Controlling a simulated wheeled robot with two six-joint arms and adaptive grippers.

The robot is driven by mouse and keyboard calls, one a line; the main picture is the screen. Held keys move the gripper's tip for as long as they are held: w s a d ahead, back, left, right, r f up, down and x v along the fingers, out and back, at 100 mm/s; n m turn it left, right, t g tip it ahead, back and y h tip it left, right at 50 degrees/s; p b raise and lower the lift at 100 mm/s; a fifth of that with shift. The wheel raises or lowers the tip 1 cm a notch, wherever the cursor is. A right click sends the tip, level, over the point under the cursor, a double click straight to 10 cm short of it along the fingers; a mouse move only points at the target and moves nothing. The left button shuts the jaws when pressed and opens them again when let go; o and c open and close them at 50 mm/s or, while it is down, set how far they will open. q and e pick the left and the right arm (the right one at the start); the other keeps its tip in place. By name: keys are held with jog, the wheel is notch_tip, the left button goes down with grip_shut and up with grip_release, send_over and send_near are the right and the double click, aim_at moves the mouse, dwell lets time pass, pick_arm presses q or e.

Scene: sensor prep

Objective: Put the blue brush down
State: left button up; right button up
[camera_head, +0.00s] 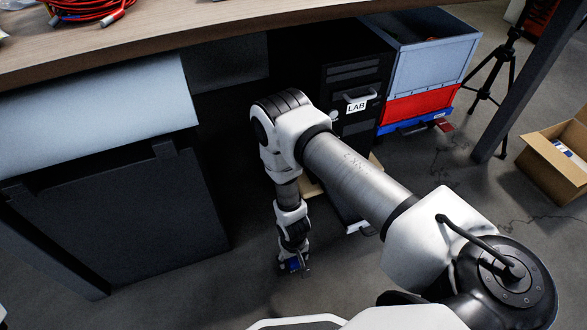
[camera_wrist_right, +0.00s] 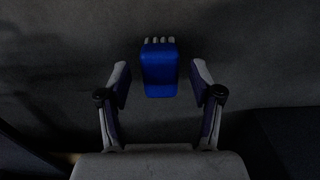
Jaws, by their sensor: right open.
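The blue brush (camera_wrist_right: 159,72) shows in the right wrist view, with pale bristle tufts at its far end. It lies between and slightly beyond the fingertips of my right gripper (camera_wrist_right: 160,82). The two fingers are spread, with a visible gap on each side of the brush. In the head view my right gripper (camera_head: 294,264) points down close to the grey floor under the workbench, and a bit of blue shows at it. Whether the brush rests fully on the floor is hard to tell in the dark. My left gripper is not in view.
A wooden workbench (camera_head: 190,50) spans the top. A dark cabinet (camera_head: 120,215) stands left of my arm. A black case labelled LAB (camera_head: 350,75), stacked grey (camera_head: 430,60) and red crates (camera_head: 415,105), a tripod (camera_head: 495,75) and an open cardboard box (camera_head: 545,165) are right.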

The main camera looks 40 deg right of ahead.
aim_at(294, 261)
notch_tip(294, 261, up, 9)
jog(key=p, duration=0.3)
